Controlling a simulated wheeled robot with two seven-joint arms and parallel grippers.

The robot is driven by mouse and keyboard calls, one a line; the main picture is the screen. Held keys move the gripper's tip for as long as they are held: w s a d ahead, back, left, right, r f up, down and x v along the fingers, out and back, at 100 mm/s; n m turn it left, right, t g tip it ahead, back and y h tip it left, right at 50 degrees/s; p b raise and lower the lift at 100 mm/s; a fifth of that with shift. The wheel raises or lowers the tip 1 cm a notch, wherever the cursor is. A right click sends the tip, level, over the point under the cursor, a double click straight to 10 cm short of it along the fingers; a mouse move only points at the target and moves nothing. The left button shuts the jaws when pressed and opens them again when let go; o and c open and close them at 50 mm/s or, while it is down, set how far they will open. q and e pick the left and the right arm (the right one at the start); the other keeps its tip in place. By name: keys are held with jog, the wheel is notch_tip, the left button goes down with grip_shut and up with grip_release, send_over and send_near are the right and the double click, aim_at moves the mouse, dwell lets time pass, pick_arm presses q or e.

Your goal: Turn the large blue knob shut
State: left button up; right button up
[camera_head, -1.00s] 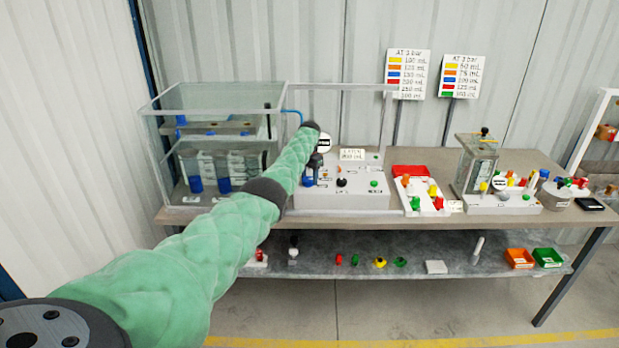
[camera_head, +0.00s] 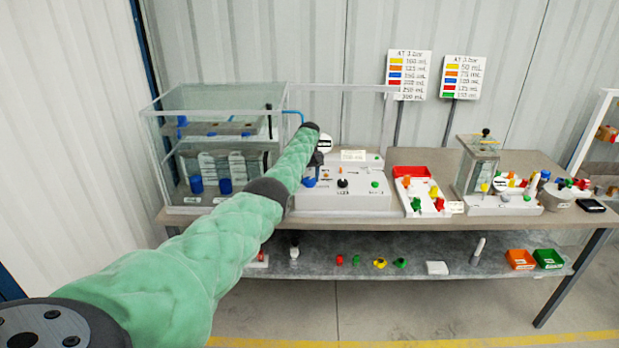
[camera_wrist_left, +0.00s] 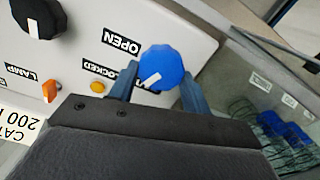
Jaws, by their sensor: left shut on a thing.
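The large blue knob (camera_wrist_left: 160,66) sits on the sloped front of a white control panel. In the left wrist view its white pointer mark aims down and to the left, and the labels OPEN (camera_wrist_left: 121,42) and LOCKED lie beside it. In the head view the knob (camera_head: 309,182) shows just below my left gripper (camera_head: 315,160). In the left wrist view my left gripper (camera_wrist_left: 158,92) has one finger on each side of the knob and is shut on it. The label under the fingers is partly hidden. My right gripper is out of view.
A glass tank (camera_head: 215,145) stands close at the left. More panels with coloured valves stand to the right on the table. A lower shelf (camera_head: 400,252) holds loose knobs and bins.

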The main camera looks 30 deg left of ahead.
pick_arm(q)
jog(key=shift+r+n, duration=0.1)
jog(key=shift+n, duration=2.2)
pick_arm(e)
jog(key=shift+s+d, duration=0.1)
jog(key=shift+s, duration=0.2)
pick_arm(q)
jog(key=shift+n, duration=0.3)
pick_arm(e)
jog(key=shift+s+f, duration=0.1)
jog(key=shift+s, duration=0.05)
pick_arm(q)
jog(key=o, duration=1)
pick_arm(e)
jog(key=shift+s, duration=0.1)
